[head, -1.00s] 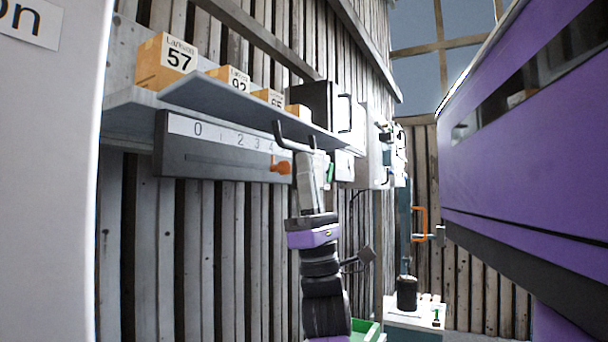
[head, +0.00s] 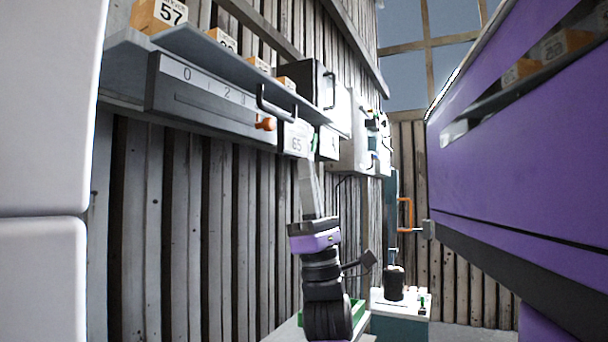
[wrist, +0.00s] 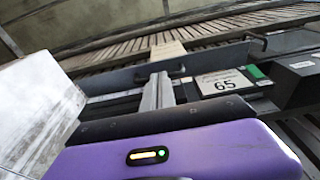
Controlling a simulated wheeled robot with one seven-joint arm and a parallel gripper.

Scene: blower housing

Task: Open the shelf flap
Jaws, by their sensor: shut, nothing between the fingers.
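The shelf flap (head: 225,62) is a long grey panel along the front of the wall shelf. It looks roughly level, jutting out from the shelf, with a dark U-shaped handle (head: 275,105) at its outer edge. In the wrist view the flap (wrist: 118,77) crosses behind my fingers, and a handle (wrist: 177,70) shows just beside their tips. My gripper (head: 306,165) points up, shut and empty. In the head view its tips are below and right of the handle, in front of a white label marked 65; I see no grip on the handle.
Orange boxes (head: 158,14) stand on the shelf. A black box (head: 312,84) is farther along. A large purple body (head: 530,150) fills the right; a white panel (head: 45,120) blocks the left.

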